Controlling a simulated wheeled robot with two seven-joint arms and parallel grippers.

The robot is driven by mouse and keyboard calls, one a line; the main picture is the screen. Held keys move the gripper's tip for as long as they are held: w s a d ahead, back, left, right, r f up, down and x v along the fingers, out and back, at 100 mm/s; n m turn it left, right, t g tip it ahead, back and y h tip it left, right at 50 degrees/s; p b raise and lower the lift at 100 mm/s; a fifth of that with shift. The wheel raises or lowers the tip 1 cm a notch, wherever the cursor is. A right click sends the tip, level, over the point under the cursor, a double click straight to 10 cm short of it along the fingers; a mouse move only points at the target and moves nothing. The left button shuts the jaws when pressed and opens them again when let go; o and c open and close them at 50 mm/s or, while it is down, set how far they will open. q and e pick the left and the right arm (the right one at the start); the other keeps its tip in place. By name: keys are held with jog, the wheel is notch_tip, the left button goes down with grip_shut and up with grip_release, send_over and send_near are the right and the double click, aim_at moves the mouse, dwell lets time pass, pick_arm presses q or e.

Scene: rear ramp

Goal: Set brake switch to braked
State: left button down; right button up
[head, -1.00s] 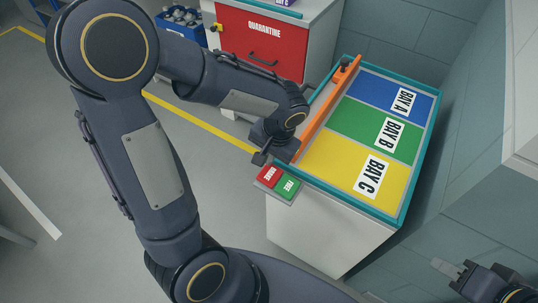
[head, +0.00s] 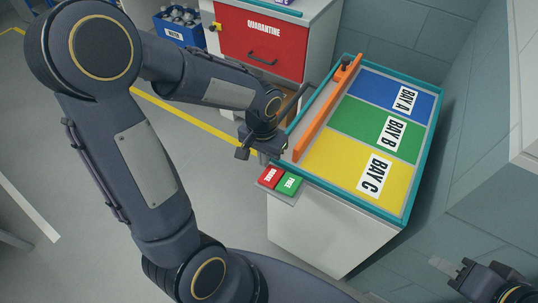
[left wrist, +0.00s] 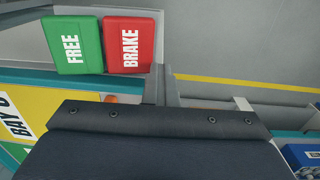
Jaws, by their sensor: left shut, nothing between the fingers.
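The brake switch is a pair of pads at the near left corner of the bay table: a red BRAKE pad (head: 270,176) and a green FREE pad (head: 289,184). Both also show at the upper left of the left wrist view, FREE (left wrist: 75,46) left of BRAKE (left wrist: 129,45). I cannot tell which side is pressed down. My left gripper (head: 262,159) is shut and empty, just beyond the red pad in the head view; contact cannot be made out. In the wrist view its fingers (left wrist: 170,88) show beside the BRAKE pad. My right gripper (head: 447,268) is at the lower right, away from the switch.
The table has a teal rim (head: 408,208), blue, green and yellow bays, and an orange bar (head: 328,112) along its left side. A red quarantine drawer (head: 262,45) and a blue crate (head: 181,33) are behind. Grey floor lies left of the table.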

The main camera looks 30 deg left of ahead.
pick_arm(q)
notch_tip(320, 180, up, 14)
jog(key=a+p, duration=0.3)
jog(key=shift+f, duration=0.2)
dwell(0.3)
